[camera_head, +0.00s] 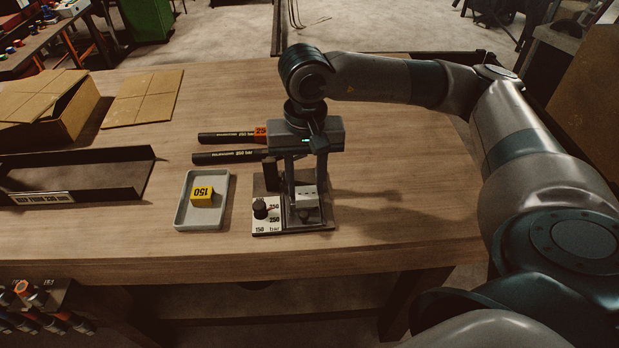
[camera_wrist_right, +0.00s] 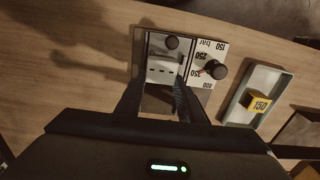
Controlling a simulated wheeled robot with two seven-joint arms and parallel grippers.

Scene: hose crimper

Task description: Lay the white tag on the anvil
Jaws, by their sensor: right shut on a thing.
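The white tag (camera_head: 307,200) is a small pale block with dark marks on its face. My right gripper (camera_head: 306,188) points down over the crimper and is shut on the tag, one finger on each side. In the right wrist view the tag (camera_wrist_right: 160,71) shows between the fingertips (camera_wrist_right: 158,84). The crimper (camera_head: 288,228) stands on the table with a black knob (camera_head: 260,208) and a pressure scale at its left. The tag is over its right part, where the anvil is mostly hidden; I cannot tell whether they touch. My left gripper is out of view.
A grey tray (camera_head: 181,218) with a yellow 150 block (camera_head: 202,194) lies left of the crimper. Two black hoses (camera_head: 225,137) lie behind it. A dark metal channel (camera_head: 120,178) and a cardboard box (camera_head: 75,115) are farther left. The table right of the crimper is clear.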

